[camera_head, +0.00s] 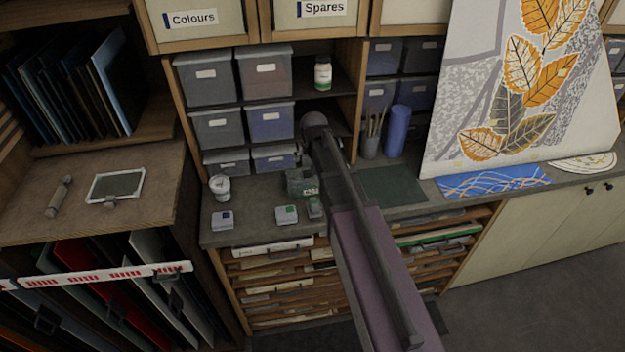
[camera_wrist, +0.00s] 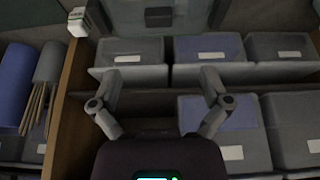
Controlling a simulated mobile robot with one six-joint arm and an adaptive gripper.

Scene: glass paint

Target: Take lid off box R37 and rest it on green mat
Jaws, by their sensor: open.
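A small dark green box (camera_head: 298,181) with a pale label stands on the grey counter; the label is too small to read surely as R37. My arm passes close on its right, and its lid is hard to make out. The green mat (camera_head: 393,187) lies flat on the counter to the right of my arm, with nothing seen on it. My gripper (camera_wrist: 160,88) is open in the wrist view, its two fingers apart with nothing between them. In the head view my arm's end is above and behind the box, the fingertips unclear.
Lidded grey bins (camera_head: 213,127) fill the shelves behind. A brush pot (camera_head: 371,146) and blue roll (camera_head: 397,130) stand behind the mat. A white container (camera_head: 220,185) and small blocks (camera_head: 287,214) stand nearby on the counter. A leaf-patterned panel (camera_head: 520,95) leans at right.

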